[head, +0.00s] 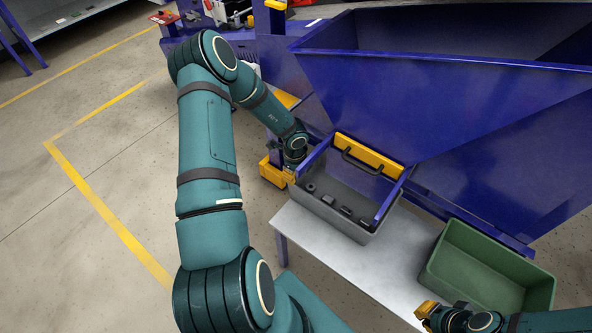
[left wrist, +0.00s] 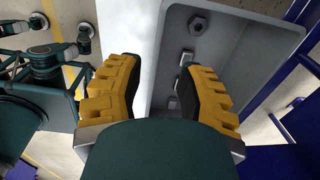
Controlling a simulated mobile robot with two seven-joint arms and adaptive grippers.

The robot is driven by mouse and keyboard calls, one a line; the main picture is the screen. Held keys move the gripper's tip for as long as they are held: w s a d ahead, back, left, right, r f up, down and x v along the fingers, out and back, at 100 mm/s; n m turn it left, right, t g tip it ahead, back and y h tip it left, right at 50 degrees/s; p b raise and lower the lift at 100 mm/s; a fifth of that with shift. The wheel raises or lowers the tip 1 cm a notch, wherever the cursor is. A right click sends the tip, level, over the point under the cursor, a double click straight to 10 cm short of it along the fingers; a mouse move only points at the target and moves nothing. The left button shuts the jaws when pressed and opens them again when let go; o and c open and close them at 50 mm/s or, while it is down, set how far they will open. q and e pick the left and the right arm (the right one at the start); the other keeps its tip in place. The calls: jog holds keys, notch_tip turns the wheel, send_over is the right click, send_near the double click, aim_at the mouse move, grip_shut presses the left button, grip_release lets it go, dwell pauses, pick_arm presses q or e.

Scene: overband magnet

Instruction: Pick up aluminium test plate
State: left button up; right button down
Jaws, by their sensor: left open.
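I cannot make out the aluminium test plate for certain in either view. A grey bin (head: 337,221) stands on the light metal table, with several small dark metal pieces (head: 346,211) on its floor. My left gripper (head: 281,174) is at the bin's left end, partly hidden by its wrist. In the left wrist view, its yellow fingers (left wrist: 158,78) are apart with nothing seen between them, beside and over the wall of the grey bin (left wrist: 240,60). A hex nut (left wrist: 197,24) lies in that bin. My right gripper (head: 428,312) is at the bottom, near the green bin; its opening is unclear.
A green bin (head: 480,262) stands on the right of the metal table (head: 385,262). A big blue hopper (head: 430,105) overhangs the table's back. A yellow panel with a black handle (head: 368,155) is behind the grey bin. Bare table lies between the bins.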

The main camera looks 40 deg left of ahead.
aim_at(297, 193)
pick_arm(q)
jog(key=f+b, duration=0.1)
jog(key=f, duration=0.3)
jog(key=f+b, duration=0.1)
jog(key=f, duration=0.2)
jog(key=f+b, duration=0.1)
jog(key=f, duration=0.3)
jog(key=shift+w+f, duration=0.35)
grip_shut()
